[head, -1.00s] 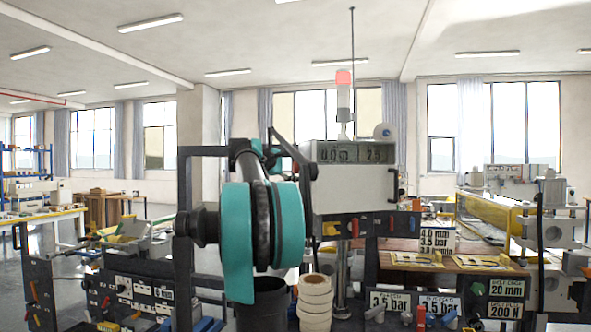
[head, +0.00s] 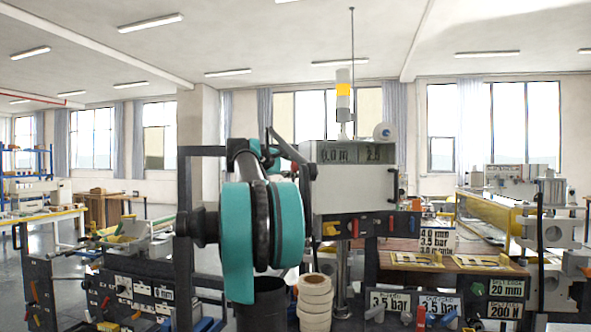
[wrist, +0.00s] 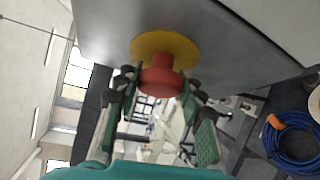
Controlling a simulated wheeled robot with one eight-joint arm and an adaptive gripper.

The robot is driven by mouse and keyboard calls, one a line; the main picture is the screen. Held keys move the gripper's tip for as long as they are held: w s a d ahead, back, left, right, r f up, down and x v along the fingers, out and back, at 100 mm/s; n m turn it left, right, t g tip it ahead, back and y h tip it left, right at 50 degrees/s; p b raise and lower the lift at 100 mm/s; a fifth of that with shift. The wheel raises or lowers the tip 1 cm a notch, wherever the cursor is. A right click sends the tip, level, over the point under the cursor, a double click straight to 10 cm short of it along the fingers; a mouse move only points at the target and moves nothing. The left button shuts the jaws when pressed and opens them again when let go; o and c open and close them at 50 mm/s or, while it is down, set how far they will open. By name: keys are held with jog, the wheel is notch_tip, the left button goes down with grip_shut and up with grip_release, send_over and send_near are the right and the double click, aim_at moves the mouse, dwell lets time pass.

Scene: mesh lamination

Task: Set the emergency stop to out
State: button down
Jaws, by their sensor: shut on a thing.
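The emergency stop is a red mushroom button (wrist: 160,82) on a round yellow plate (wrist: 180,46), fixed to a grey panel in the wrist view. My gripper (wrist: 158,88) has a fingertip on either side of the red button and is shut on it. In the head view my teal and black arm reaches up to the left side of the grey machine box (head: 352,190). The button cannot be made out there. A lamp stack (head: 344,89) on the box shows amber, and the box's display (head: 357,154) shows digits.
Coloured handles (head: 365,225) line the strip under the box. White rolls (head: 315,298) stand below it, with value signs (head: 390,303) to their right. The wrist view shows a blue coiled hose (wrist: 293,148) at lower right.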

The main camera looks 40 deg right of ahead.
jog(key=shift+w+a, duration=0.1)
jog(key=shift+a, duration=0.15)
jog(key=c, duration=0.9)
grip_release()
jog(key=shift+a, duration=0.1)
jog(key=v, duration=1.2)
